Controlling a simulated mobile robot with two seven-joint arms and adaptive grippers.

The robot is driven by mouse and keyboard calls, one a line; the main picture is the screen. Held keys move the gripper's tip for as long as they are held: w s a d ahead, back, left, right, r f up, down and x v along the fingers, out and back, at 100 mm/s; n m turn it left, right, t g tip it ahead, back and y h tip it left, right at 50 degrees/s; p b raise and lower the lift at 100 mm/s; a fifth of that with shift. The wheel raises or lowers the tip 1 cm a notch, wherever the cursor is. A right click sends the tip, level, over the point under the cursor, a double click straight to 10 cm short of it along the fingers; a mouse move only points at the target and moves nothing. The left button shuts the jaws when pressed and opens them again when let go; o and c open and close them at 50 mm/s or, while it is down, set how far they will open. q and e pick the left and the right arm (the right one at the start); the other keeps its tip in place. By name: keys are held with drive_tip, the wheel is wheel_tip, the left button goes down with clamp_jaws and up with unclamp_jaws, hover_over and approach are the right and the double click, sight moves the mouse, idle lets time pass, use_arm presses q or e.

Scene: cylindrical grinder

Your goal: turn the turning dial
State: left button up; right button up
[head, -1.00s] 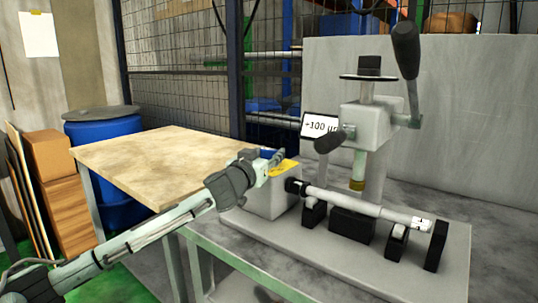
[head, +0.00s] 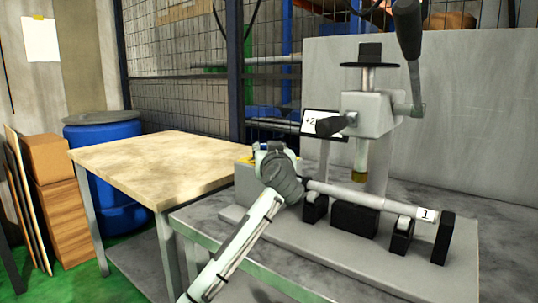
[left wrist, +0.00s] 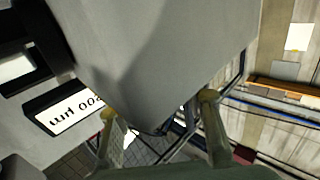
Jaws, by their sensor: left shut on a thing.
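My left gripper (head: 272,152) is at the top of the grey box (head: 246,186), at the left end of a pale horizontal shaft (head: 350,197). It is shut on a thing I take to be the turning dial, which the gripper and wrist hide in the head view. In the left wrist view the two fingers (left wrist: 158,108) stand apart, with a dark curved edge (left wrist: 152,129) between them beside a large grey surface. The shaft carries a label reading 1 (head: 426,214). A display (head: 315,122) behind it starts with +2. My right gripper is not in view.
A press-like column with a dark-handled lever (head: 407,35) stands over the shaft on a grey base plate (head: 330,255). Black supports hold the shaft. A wooden-topped table (head: 150,158) and blue barrel (head: 105,140) stand to the left. A mesh fence rises behind.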

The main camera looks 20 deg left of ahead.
use_arm(q)
drive_tip(key=shift+y, duration=0.3)
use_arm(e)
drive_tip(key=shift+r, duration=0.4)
use_arm(q)
drive_tip(key=o, duration=1.2)
drive_tip(key=shift+s+d, duration=0.15)
drive_tip(key=shift+s, duration=0.1)
drive_tip(key=v, duration=1.1)
drive_tip(key=shift+s+r, duration=0.1)
drive_tip(key=shift+s, duration=0.1)
